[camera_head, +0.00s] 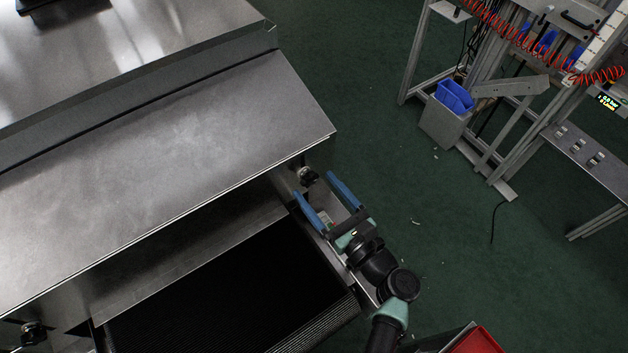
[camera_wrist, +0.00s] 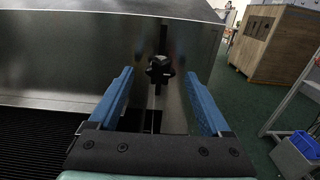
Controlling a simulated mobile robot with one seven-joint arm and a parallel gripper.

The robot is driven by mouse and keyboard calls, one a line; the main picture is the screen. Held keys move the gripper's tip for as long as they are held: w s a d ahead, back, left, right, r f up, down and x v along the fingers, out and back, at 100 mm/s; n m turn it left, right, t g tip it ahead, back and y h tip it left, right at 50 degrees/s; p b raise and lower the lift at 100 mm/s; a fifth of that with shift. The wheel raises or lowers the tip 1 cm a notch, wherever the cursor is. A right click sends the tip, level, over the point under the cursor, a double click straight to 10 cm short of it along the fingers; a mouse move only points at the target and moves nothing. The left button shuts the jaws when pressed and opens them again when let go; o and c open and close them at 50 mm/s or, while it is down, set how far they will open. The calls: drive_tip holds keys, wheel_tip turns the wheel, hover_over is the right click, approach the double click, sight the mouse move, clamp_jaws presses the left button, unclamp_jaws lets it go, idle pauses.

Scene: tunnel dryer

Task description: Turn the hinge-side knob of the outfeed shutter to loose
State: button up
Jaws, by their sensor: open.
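A black star-shaped knob (camera_head: 308,176) sits at the right end of the dryer's outfeed opening. It also shows in the wrist view (camera_wrist: 159,71), on a metal face by a vertical slot. My gripper (camera_head: 314,184) is open, its two blue fingers pointing at this knob. In the wrist view the knob appears between the fingers, just ahead of the tips, with no visible contact. A second black knob (camera_head: 33,332) is at the left end of the opening. The metal shutter (camera_head: 190,262) spans between the two ends. I cannot tell its hinge side from these views.
A dark ribbed conveyor belt (camera_head: 225,290) runs out below the shutter. The metal hood (camera_head: 170,150) overhangs the opening.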

drive_tip(key=shift+x, duration=1.05)
clamp_jaws()
